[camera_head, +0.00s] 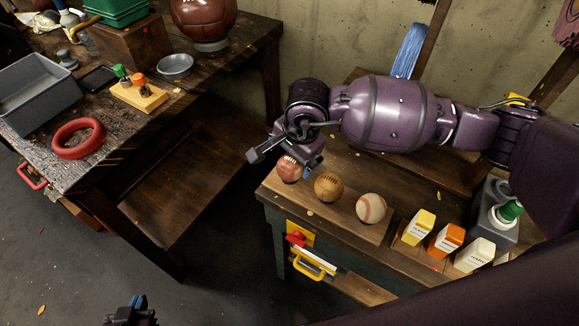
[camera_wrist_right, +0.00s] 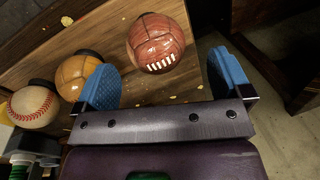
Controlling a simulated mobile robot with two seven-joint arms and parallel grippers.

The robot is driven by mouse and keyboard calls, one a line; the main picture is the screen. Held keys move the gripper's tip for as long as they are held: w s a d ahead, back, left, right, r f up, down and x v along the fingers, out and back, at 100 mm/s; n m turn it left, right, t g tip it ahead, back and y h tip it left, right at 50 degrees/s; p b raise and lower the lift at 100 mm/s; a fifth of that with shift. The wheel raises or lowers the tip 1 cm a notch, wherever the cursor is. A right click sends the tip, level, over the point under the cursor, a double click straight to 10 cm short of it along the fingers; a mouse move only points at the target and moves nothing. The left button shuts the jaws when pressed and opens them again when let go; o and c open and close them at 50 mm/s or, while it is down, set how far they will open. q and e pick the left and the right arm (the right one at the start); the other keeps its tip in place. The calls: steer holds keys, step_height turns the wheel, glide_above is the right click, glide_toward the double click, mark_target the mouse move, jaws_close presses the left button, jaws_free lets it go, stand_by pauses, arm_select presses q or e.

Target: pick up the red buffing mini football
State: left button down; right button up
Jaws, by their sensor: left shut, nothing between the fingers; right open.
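The red-brown mini football (camera_head: 288,170) with white laces sits at the left end of a wooden board, partly hidden by my right gripper. My right gripper (camera_head: 292,156) is over it, open and empty. In the right wrist view the red football (camera_wrist_right: 156,42) lies ahead of the gap between the blue fingertips (camera_wrist_right: 165,80), nearer the middle than either finger, and is not gripped. My left gripper (camera_head: 136,305) shows only partly at the bottom edge, shut and empty, far from the balls.
A tan ball (camera_head: 328,187) and a white baseball (camera_head: 371,208) stand in a row to the right of the football. A workbench (camera_head: 60,185) with a red ring (camera_head: 79,139) and grey bin is at left.

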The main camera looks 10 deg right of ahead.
mark_target(293, 160)
step_height(293, 160, down, 4)
steer(key=shift+a+f+b, duration=0.1)
steer(key=shift+a+b, duration=0.05)
steer(key=shift+b, duration=0.75)
steer(key=shift+w+f, duration=0.15)
steer(key=shift+f, duration=0.2)
steer(key=shift+r, duration=0.15)
steer(key=c, duration=0.6)
steer(key=shift+c, duration=1.1)
arm_select(q)
step_height(293, 160, down, 2)
steer(key=shift+s+f, duration=0.1)
steer(key=shift+s, duration=0.05)
